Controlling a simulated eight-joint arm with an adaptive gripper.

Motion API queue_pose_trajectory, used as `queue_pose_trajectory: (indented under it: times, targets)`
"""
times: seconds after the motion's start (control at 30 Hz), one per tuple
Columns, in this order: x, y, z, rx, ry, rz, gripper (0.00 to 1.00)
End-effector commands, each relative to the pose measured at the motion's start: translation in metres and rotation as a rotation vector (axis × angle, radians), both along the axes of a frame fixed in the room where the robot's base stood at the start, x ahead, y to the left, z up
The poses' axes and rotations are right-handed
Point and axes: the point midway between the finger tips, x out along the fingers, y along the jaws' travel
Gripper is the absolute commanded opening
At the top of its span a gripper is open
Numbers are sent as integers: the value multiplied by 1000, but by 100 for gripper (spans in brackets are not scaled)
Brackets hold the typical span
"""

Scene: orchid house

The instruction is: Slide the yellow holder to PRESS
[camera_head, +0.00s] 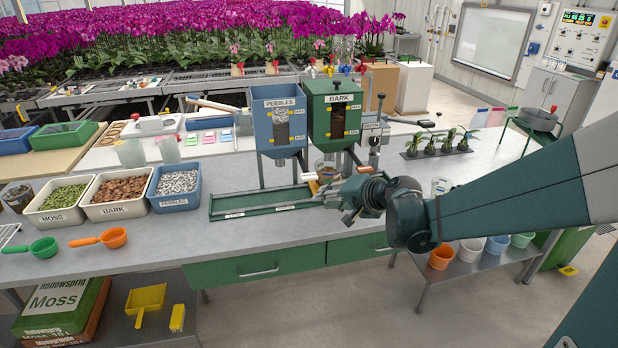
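A long green slide track (250,204) lies along the front of the bench, with small white labels on its front edge that are too small to read. A small yellow-orange piece (313,187), likely the yellow holder, shows at the track's right part, just left of my gripper. A clear round vessel (325,167) is just behind it, under the BARK hopper. My gripper (338,194) is low over the track's right end, beside or at the yellow piece; contact cannot be made out. Its fingers are too small and overlapped to read. The press (376,138) with its upright post stands right of the hoppers.
The blue PEBBLES hopper (279,122) and green BARK hopper (334,112) stand behind the track. Bins of moss (58,218), bark (115,211) and pebbles (174,204) stand to the left. A black tray of seedlings (437,152) is at right.

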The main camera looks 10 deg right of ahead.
Motion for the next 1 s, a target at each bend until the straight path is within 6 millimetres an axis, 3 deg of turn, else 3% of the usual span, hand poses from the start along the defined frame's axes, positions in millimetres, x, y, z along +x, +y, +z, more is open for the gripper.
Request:
queue_pose_trajectory:
  times: [0.5, 1.0]
  targets:
    - [68, -46, -53, 234, -56, -105, 23]
    - [112, -101, -112, 459, -119, -197, 23]
